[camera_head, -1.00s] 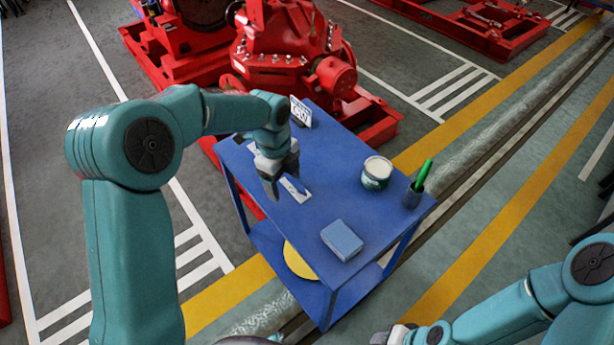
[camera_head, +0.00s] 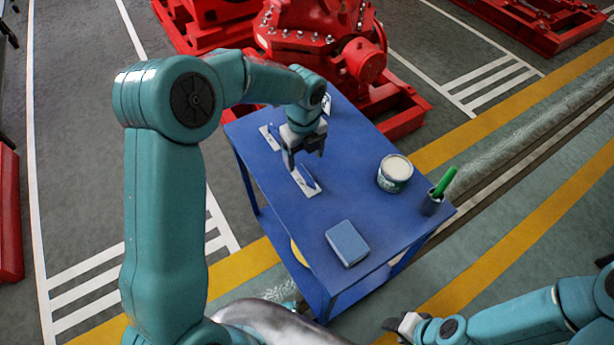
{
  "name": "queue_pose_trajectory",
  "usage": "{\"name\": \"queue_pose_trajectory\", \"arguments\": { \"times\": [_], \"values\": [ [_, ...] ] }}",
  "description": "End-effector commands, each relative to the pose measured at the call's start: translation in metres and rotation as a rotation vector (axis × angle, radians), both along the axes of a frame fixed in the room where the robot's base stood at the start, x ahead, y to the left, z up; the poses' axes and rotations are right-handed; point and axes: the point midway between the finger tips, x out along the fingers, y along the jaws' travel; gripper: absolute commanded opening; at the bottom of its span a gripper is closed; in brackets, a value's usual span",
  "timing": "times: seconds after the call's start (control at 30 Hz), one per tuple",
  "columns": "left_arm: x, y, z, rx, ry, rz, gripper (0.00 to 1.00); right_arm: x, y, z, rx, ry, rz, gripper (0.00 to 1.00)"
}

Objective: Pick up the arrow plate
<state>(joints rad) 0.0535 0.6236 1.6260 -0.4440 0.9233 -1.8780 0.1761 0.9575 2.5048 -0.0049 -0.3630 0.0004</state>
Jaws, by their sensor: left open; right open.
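A white plate with a blue mark (camera_head: 307,184) lies flat on the blue table, just in front of my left gripper (camera_head: 305,162). A second white plate with a blue mark (camera_head: 269,137) lies further back, near the table's left edge. Both marks are too small to tell for certain which is an arrow. My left gripper is open and empty, pointing down over the table between the two plates and closer to the front one; its height above the table is hard to judge. My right gripper (camera_head: 394,326) is open at the bottom, off the table.
The blue table (camera_head: 365,152) also holds a blue box (camera_head: 347,243), a white-topped can (camera_head: 394,173) and a dark cup with a green stick (camera_head: 433,203). A white sign (camera_head: 326,104) stands behind my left wrist. Red pump machinery (camera_head: 315,35) is close behind the table.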

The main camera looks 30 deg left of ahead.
Motion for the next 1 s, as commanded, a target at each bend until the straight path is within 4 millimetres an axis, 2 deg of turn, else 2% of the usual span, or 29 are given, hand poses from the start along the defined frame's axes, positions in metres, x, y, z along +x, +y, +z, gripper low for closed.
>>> {"name": "queue_pose_trajectory", "arguments": {
  "times": [0.1, 0.27, 0.53, 0.63, 0.83, 0.87, 1.0],
  "values": [
    [0.0, 0.0, -0.018, 0.0, 0.001, 0.0, 0.74, 0.0, 0.0, -0.001, 0.0, 0.0, 0.0, 0.46],
    [0.002, 0.0, -0.029, 0.0, 0.001, -0.002, 0.74, 0.0, 0.0, -0.002, 0.0, 0.0, 0.0, 0.46],
    [0.003, -0.001, -0.07, -0.001, 0.001, -0.002, 0.74, 0.0, 0.0, -0.003, 0.0, 0.0, 0.0, 0.46],
    [0.003, -0.001, -0.076, -0.001, 0.0, -0.002, 0.74, 0.0, 0.0, -0.003, 0.0, 0.0, 0.0, 0.46],
    [0.004, -0.001, -0.077, -0.001, -0.002, -0.002, 0.74, 0.0, 0.0, -0.003, 0.0, 0.0, 0.0, 0.46],
    [0.004, -0.001, -0.077, -0.001, -0.002, -0.002, 0.71, 0.0, 0.0, -0.003, 0.0, 0.0, 0.0, 0.46],
    [0.004, -0.001, -0.076, -0.001, -0.001, -0.002, 0.26, 0.0, 0.0, -0.003, 0.0, 0.0, 0.0, 0.46]
  ]
}}
